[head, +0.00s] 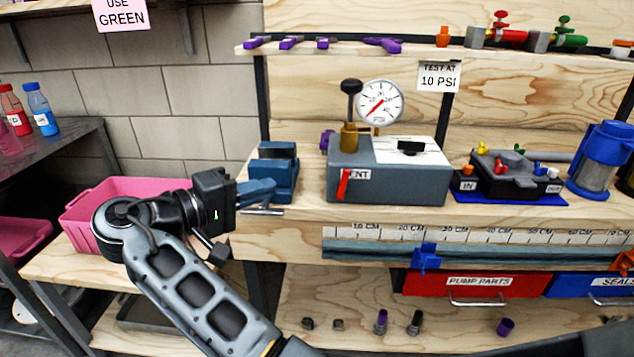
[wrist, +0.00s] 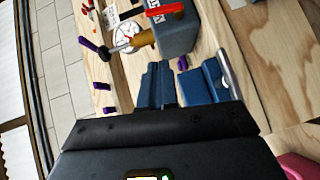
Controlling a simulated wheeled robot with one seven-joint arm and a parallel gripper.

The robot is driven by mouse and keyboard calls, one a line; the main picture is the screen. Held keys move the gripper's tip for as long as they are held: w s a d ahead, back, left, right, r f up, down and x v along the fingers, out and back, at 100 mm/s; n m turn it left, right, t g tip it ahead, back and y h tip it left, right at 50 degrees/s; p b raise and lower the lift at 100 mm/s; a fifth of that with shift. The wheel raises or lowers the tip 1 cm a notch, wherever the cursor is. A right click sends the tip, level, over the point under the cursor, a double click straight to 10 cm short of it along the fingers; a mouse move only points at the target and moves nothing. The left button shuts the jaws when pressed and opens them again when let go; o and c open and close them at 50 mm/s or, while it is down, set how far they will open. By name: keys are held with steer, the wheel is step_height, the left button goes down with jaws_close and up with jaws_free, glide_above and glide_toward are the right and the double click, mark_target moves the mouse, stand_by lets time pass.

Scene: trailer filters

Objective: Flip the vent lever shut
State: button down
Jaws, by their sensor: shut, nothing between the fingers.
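The vent lever (head: 344,184) is a small red lever on the front left of the grey test box (head: 400,190). It stands nearly upright, slightly tilted, and partly covers the VENT label. In the wrist view the red lever (wrist: 167,8) shows at the top edge, beyond my fingertips. My gripper (head: 268,189) is to the left of the box, in front of the blue vise, apart from the lever. Its blue fingers (wrist: 158,66) are shut together with nothing between them.
The blue vise (head: 272,165) with its metal handle (wrist: 224,68) is close beside my fingers. A pressure gauge (head: 380,101) and black-knobbed pump (head: 350,110) stand on the box. A pink bin (head: 130,190) is behind my arm. Bare wood lies between vise and box.

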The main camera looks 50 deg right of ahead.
stand_by(0.3)
glide_toward(343, 185)
steer(key=w+d+r, duration=0.1)
steer(key=w+d, duration=0.3)
steer(key=shift+s+d+f, duration=0.1)
steer(key=shift+s+d, duration=0.55)
steer(key=shift+s, duration=0.2)
steer(key=shift+s+d+f, duration=0.15)
steer(key=shift+s+d, duration=0.5)
steer(key=shift+s, duration=0.2)
